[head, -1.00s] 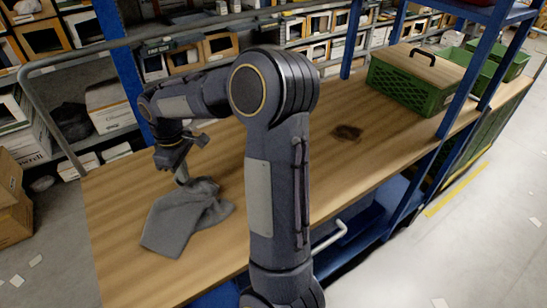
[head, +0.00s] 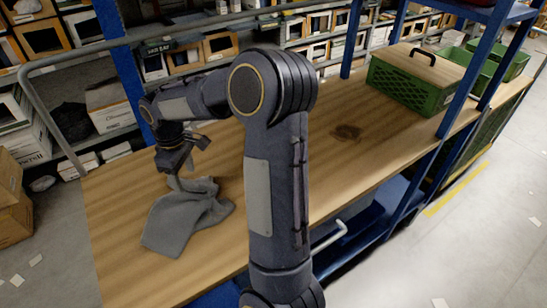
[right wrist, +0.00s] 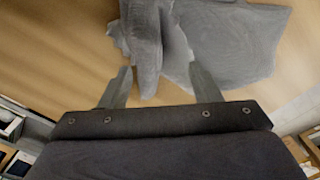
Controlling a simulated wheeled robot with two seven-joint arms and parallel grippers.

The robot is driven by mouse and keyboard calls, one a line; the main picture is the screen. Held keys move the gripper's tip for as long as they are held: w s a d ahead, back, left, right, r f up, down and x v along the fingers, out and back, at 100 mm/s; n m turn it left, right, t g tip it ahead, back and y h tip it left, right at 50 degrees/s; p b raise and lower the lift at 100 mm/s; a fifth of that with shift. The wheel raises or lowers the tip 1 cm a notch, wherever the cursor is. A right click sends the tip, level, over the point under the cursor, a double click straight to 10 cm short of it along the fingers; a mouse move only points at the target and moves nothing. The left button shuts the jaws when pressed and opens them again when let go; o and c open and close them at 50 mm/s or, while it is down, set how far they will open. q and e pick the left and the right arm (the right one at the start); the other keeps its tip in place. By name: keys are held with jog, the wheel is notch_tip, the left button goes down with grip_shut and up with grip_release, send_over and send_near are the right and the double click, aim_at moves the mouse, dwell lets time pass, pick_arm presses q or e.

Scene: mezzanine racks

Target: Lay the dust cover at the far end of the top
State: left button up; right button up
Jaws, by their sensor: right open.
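The dust cover, a grey cloth (head: 185,222), lies crumpled on the near left part of the wooden top (head: 120,200). A flatter part spreads toward the front edge and a raised fold stands at its back. My right gripper (head: 184,180) is just above that raised fold, pointing down. In the right wrist view, its two fingers (right wrist: 160,68) are apart, with the cloth's bunched fold (right wrist: 150,45) between and just beyond the tips. Whether a finger touches the cloth is unclear. My left gripper is not in view.
A green crate (head: 402,87) with a wooden lid and black handle stands at the far right of the top. A dark stain (head: 346,132) marks the middle. Blue rack posts (head: 354,38) rise along the top's edges. The wood between cloth and crate is mostly clear.

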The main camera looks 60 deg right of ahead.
notch_tip(320, 180, up, 8)
dwell(0.5)
jog(key=shift+f, duration=0.1)
jog(key=s+a+f+m+t+y, duration=0.1)
jog(key=s+a+m+t+y, duration=0.1)
jog(key=s+a, duration=0.6)
jog(key=s+a+f+m+t+y, duration=0.1)
jog(key=s+a+m+t, duration=0.1)
jog(key=s+a, duration=0.7)
jog(key=s+t, duration=0.1)
jog(key=s, duration=0.1)
jog(key=shift+s+f+m+t+y, duration=0.3)
jog(key=shift+s+f+m+y, duration=0.05)
jog(key=shift+m+y, duration=0.05)
